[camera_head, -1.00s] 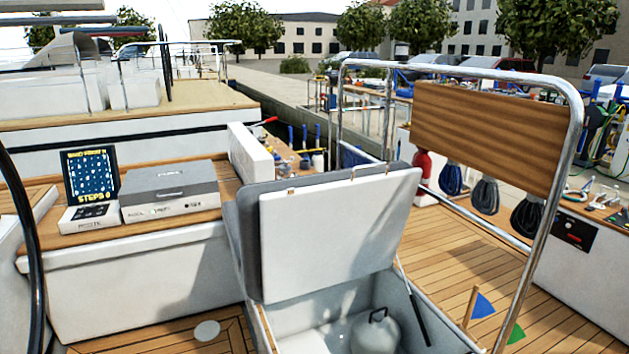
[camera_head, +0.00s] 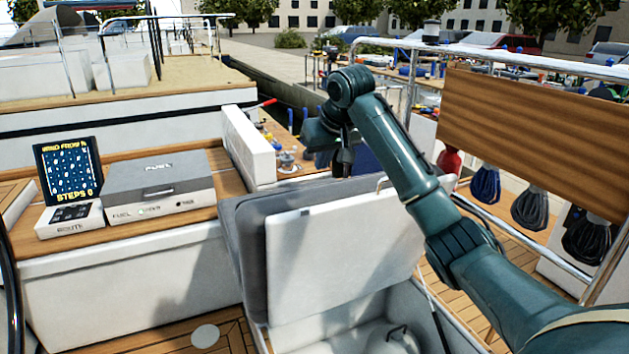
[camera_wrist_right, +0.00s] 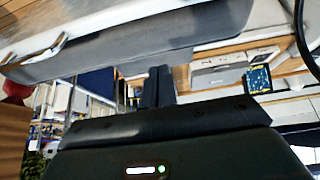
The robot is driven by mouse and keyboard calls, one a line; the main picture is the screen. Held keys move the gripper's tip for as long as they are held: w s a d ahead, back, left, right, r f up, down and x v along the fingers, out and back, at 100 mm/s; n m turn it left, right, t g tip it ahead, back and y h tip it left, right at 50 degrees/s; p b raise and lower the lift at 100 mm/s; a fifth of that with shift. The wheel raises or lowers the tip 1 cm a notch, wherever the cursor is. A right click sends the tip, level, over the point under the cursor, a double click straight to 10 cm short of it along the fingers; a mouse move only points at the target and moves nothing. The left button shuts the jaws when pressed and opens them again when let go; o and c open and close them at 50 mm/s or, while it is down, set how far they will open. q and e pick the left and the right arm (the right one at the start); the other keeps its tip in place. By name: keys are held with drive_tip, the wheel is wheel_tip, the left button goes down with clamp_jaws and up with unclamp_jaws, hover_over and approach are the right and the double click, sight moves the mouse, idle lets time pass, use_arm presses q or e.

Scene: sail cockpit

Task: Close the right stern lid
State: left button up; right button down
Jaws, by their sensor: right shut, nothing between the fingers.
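The right stern lid (camera_head: 340,255) stands open, tilted up and back over its locker. Its white inner face shows in the head view, with a grey cushion layer (camera_head: 243,235) behind it. My right arm comes in from the right, across the lid's upper right corner. My right gripper (camera_head: 342,164) is above and behind the lid's top edge, fingers shut and empty. In the right wrist view my shut fingers (camera_wrist_right: 158,85) are close to the lid's grey cushion (camera_wrist_right: 130,55); I cannot tell if they touch. My left gripper is out of view.
The open locker (camera_head: 400,325) holds a pale rounded object (camera_head: 385,338). A steel rail with a wooden board (camera_head: 535,130) and hanging rope coils stands at right. A grey-lidded fuel box (camera_head: 160,185) and a small display (camera_head: 68,172) sit on the left bench.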

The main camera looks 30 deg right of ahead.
sight(322, 205)
drive_tip(key=shift+f, duration=0.35)
drive_tip(key=p+x, duration=0.1)
drive_tip(key=x, duration=0.6)
drive_tip(key=shift+w+f+p, duration=0.2)
drive_tip(key=shift+f+p, duration=0.1)
drive_tip(key=shift+s+f+p, duration=0.2)
drive_tip(key=shift+s+p, duration=0.05)
drive_tip(key=shift+s, duration=0.45)
drive_tip(key=shift+s+f+p, duration=0.15)
drive_tip(key=shift+s+p, duration=0.05)
drive_tip(key=shift+s, duration=0.5)
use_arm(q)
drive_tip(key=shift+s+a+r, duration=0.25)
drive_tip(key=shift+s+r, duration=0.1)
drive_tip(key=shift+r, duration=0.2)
use_arm(e)
drive_tip(key=shift+s+a+f, duration=0.15)
drive_tip(key=shift+s, duration=0.3)
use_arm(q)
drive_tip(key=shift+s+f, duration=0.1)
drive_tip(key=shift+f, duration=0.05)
use_arm(e)
drive_tip(key=shift+f, duration=0.1)
